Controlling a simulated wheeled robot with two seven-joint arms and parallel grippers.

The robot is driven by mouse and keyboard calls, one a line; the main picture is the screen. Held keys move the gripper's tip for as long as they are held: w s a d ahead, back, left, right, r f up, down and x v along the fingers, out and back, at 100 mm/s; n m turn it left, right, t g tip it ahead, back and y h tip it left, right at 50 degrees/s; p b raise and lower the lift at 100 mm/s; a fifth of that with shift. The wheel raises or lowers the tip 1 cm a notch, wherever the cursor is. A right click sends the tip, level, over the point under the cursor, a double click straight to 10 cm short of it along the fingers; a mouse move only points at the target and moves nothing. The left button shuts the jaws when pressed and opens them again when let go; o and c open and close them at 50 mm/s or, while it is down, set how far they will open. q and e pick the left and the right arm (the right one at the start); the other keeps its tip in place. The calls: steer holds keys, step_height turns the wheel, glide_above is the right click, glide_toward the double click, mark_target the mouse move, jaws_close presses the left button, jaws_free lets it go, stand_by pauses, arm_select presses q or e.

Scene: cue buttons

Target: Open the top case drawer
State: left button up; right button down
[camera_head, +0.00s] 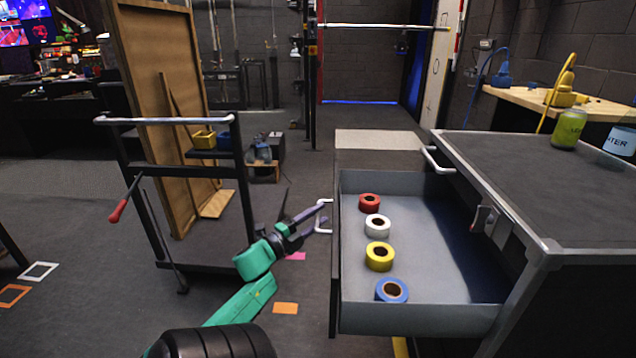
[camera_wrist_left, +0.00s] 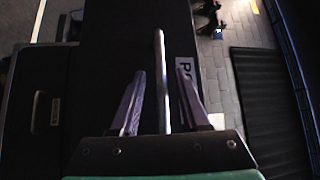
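The top case drawer (camera_head: 420,315) is pulled far out of the grey case (camera_head: 590,200). Its front panel (camera_head: 336,265) faces left, with a pale handle (camera_head: 325,231) on it. My left gripper (camera_head: 320,212) is at this handle, coming from the left. In the left wrist view, the two purple fingers of my left gripper (camera_wrist_left: 161,85) stand apart on either side of the handle bar (camera_wrist_left: 161,60), with gaps showing on both sides. My right gripper is not in view.
Red (camera_head: 369,203), white (camera_head: 377,225), yellow (camera_head: 379,256) and blue (camera_head: 391,290) tape rolls lie in the drawer. A green can (camera_head: 568,130) stands on the case top. A cart (camera_head: 190,170) stands at left; floor between is mostly clear.

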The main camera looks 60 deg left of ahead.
arm_select(q)
steer(key=v, duration=1.4)
steer(key=shift+s+p, duration=0.3)
steer(key=shift+p, duration=0.1)
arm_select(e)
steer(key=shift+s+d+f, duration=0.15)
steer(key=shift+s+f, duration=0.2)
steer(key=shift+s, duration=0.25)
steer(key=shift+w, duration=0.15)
